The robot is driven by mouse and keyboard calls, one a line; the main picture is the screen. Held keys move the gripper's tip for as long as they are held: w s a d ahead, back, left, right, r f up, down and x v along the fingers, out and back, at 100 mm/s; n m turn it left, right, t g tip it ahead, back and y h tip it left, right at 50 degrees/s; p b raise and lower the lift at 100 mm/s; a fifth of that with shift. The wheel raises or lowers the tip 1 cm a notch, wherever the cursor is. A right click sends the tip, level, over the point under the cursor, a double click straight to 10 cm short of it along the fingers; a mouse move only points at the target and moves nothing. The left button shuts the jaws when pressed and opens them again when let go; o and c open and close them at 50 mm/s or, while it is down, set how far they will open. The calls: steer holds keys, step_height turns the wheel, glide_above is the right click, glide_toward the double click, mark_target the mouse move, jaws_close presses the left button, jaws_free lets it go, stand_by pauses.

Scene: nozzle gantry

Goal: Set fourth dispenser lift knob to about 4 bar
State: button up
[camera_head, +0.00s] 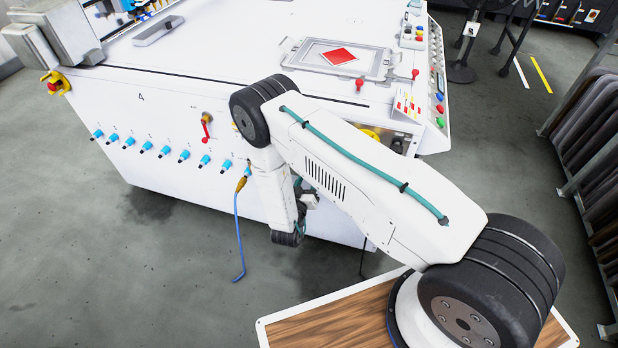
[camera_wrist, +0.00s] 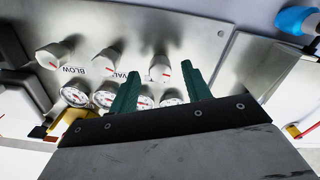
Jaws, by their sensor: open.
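In the wrist view a metal panel (camera_wrist: 215,45) carries a row of silver knobs with red pointer marks: a left knob (camera_wrist: 50,56), a middle knob (camera_wrist: 106,61) and a right knob (camera_wrist: 160,70). Round gauges (camera_wrist: 75,93) line up beside them, partly covered by my fingers. The lettering is upside down; one label reads BLOW. I cannot read which knob is the dispenser lift one, nor the gauge values. My gripper (camera_wrist: 160,70) is open, its green fingers on either side of the right knob in the picture; contact is not clear. In the head view my arm hides the panel.
In the head view the white machine (camera_head: 220,60) has blue fittings (camera_head: 146,147) and a red lever (camera_head: 206,130) along its front, and a blue hose (camera_head: 237,225) hanging. A blue fitting (camera_wrist: 294,20) is near the wrist view's top right. Open floor lies left.

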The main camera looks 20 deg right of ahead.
steer(key=shift+x, duration=0.95)
steer(key=c, duration=1)
steer(key=shift+m, duration=0.4)
steer(key=m, duration=0.9)
steer(key=shift+m, duration=0.3)
